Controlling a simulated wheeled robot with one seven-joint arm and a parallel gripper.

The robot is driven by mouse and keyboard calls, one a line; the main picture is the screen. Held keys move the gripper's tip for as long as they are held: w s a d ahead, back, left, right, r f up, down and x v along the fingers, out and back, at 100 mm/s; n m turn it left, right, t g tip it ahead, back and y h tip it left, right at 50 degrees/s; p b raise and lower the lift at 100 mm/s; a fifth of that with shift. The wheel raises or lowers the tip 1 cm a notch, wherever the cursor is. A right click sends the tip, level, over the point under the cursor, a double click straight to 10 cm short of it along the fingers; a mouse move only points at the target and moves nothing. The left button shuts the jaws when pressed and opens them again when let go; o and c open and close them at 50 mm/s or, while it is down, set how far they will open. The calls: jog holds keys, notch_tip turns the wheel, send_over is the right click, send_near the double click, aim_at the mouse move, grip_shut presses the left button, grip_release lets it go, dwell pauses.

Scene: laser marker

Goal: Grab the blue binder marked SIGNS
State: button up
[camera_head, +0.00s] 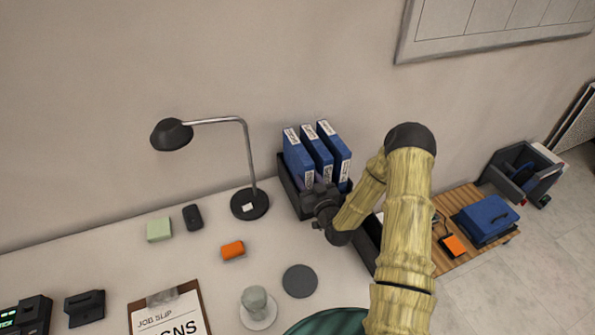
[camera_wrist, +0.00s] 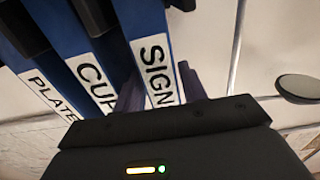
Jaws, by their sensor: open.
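The blue SIGNS binder (camera_wrist: 155,65) has a white spine label, its end hidden by my gripper. It stands at the right of a row of three in the wrist view, beside the CUPS binder (camera_wrist: 90,80) and the PLATES binder (camera_wrist: 48,92). My gripper (camera_wrist: 160,88) is open, with one finger on each side of the SIGNS spine; I cannot tell whether they touch it. In the head view my gripper (camera_head: 322,198) is in front of the blue binders (camera_head: 318,152), which stand in a black holder (camera_head: 287,188). Their labels are too small to read there.
A desk lamp (camera_head: 250,203) stands left of the holder. A clipboard (camera_head: 170,312), an orange block (camera_head: 233,250), a dark disc (camera_head: 300,281) and a cup (camera_head: 257,302) are on the table. A wall is behind the binders. A slatted wooden surface (camera_head: 455,203) is at right.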

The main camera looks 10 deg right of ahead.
aim_at(298, 171)
jog(key=w, duration=0.2)
jog(key=w+a+p, duration=0.1)
jog(key=w, duration=0.1)
dwell(0.4)
jog(key=shift+r, duration=0.1)
grip_shut()
